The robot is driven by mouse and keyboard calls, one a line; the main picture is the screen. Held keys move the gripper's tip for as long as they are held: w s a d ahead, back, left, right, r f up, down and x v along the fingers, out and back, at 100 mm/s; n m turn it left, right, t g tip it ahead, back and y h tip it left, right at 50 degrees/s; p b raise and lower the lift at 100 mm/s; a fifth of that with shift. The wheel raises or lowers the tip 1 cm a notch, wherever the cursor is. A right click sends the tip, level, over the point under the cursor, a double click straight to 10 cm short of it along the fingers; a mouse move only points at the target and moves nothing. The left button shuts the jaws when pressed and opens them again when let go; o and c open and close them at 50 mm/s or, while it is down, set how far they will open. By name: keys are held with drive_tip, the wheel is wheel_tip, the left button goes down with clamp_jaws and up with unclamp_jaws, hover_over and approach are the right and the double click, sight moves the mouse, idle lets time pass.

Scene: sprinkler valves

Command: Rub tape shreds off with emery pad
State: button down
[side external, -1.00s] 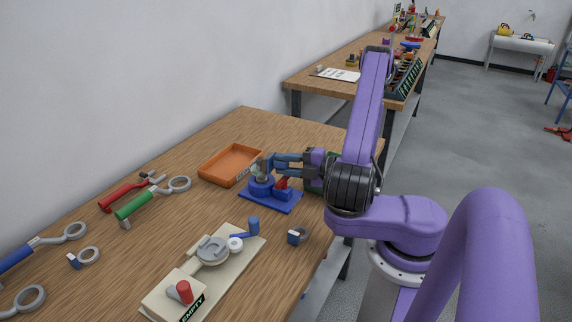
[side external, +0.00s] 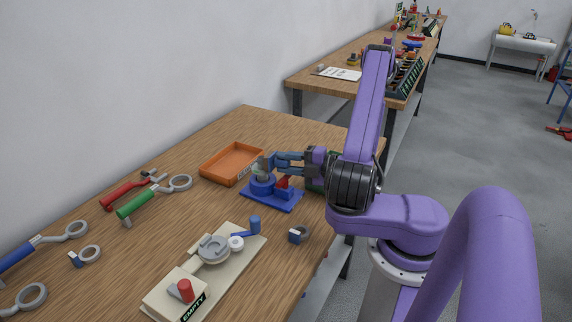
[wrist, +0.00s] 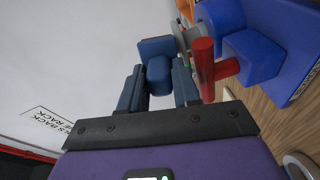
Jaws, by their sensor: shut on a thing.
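My gripper (side external: 276,161) is shut on a dark blue block with a round grip, likely the emery pad. The pad (wrist: 157,46) shows in the wrist view, its round grip between the two fingers (wrist: 158,85). In the side view, the fingers are beside and just above a blue vise (side external: 272,193) with a red handle (side external: 283,182). The vise (wrist: 262,55) is to the right of the pad in the wrist view. A small grey part (side external: 257,168) stands at the vise, partly hidden by the gripper. I cannot tell whether the pad touches it. Tape shreds cannot be made out.
An orange tray (side external: 232,177) lies behind and left of the vise. A beige board (side external: 165,296) with a grey valve (side external: 212,248) is in front. Red (side external: 122,194) and green (side external: 137,204) handled tools and several rings lie on the left. Bare table lies between.

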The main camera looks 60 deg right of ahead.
drive_tip(key=shift+d, duration=0.45)
drive_tip(key=shift+a, duration=0.15)
drive_tip(key=shift+a, duration=1)
drive_tip(key=shift+d, duration=0.1)
drive_tip(key=shift+s+d, duration=0.1)
drive_tip(key=shift+d, duration=0.95)
drive_tip(key=shift+a, duration=0.1)
drive_tip(key=shift+a, duration=1)
